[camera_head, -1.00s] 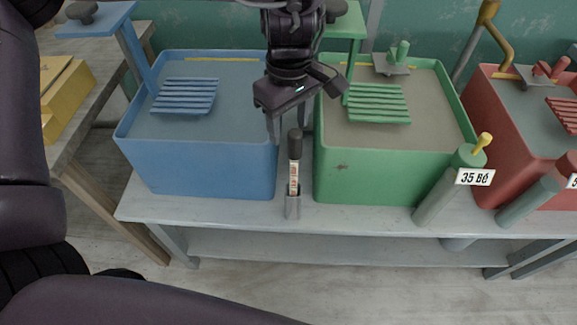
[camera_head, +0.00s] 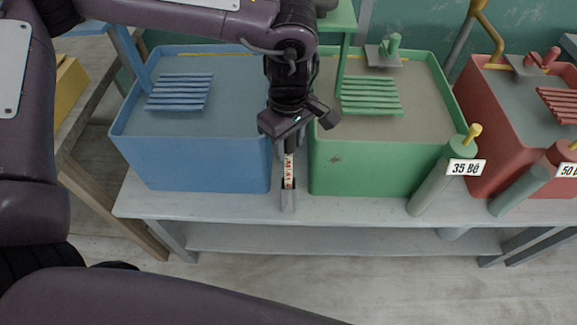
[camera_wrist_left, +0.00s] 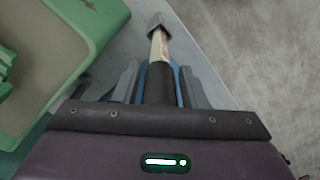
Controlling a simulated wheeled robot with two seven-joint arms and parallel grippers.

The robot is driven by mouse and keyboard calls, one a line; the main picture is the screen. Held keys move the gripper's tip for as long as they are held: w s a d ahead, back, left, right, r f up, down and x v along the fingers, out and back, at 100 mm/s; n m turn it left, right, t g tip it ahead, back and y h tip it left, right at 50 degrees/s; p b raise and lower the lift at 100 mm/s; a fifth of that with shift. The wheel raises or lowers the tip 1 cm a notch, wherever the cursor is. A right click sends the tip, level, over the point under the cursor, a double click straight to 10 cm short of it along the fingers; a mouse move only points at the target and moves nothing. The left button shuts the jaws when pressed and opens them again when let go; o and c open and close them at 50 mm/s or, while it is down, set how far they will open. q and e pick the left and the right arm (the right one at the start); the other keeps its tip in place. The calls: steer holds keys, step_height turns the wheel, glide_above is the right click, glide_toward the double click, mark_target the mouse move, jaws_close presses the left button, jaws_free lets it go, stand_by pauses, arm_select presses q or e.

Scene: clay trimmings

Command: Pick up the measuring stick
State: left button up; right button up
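The measuring stick (camera_head: 289,170) stands upright on the grey bench, between the blue and green tubs. Its lower end is in a small grey holder (camera_head: 288,199). It has a pale marked strip and a black upper part. My left gripper (camera_head: 291,140) is above it, pointing down, and hides most of the black part in the head view. In the left wrist view the gripper's grey fingers (camera_wrist_left: 158,86) stand on either side of the stick's black part (camera_wrist_left: 160,84), with gaps showing beside it. The gripper looks open. My right gripper is not in view.
The blue tub (camera_head: 190,165) and green tub (camera_head: 375,170) stand close on either side. A grey cylinder labelled "35 Bé" (camera_head: 440,180) leans by the green tub. A red tub (camera_head: 490,130) is at right. The bench's front edge (camera_head: 350,222) is clear.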

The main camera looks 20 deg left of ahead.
arm_select(q)
jaws_close()
steer(key=shift+r, duration=0.15)
